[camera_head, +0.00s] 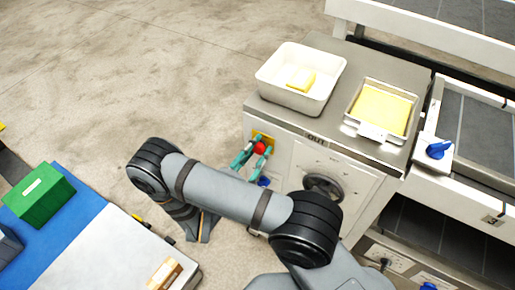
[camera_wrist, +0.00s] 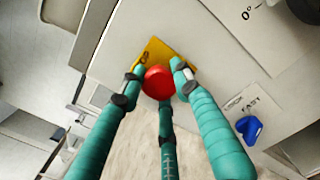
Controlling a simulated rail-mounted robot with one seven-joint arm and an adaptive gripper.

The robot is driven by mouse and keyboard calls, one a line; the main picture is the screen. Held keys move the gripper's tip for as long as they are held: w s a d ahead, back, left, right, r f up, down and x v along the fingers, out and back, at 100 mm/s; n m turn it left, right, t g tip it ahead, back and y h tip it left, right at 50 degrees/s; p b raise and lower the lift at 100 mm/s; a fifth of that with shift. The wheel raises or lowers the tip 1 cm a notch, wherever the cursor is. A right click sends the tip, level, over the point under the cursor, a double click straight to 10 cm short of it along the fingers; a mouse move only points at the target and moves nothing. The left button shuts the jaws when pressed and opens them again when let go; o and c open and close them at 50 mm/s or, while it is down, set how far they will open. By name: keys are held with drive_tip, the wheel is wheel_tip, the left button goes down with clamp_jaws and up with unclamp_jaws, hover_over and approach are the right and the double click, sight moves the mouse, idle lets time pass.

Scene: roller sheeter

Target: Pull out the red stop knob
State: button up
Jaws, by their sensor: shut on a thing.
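The red stop knob (camera_wrist: 158,82) sits on a yellow plate (camera_wrist: 157,53) on the machine's front panel. In the head view the knob (camera_head: 259,148) shows small, just below the cabinet's top edge. My gripper (camera_wrist: 158,80) has teal fingers, two above and one below in the wrist view, around the knob. The fingers are shut on the red knob. In the head view my gripper (camera_head: 255,154) reaches the panel from the lower left. The knob's stem and its contact with the plate are hidden.
A blue knob (camera_wrist: 249,129) is on the same panel near my fingers. A round dark handwheel (camera_head: 324,188) stands to the right. On top are a white tub (camera_head: 272,77) and a metal tray (camera_head: 407,88). A green box (camera_head: 38,196) lies far left. Open floor is at upper left.

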drive_tip(key=shift+f, duration=0.1)
clamp_jaws()
drive_tip(key=shift+s+a, duration=0.25)
drive_tip(key=shift+s, duration=0.15)
drive_tip(key=shift+o, duration=1.4)
unclamp_jaws()
drive_tip(key=shift+f, duration=0.1)
drive_tip(key=shift+o, duration=1.3)
drive_tip(key=shift+s+a, duration=0.1)
drive_tip(key=shift+s, duration=0.05)
drive_tip(key=shift+o, duration=1.1)
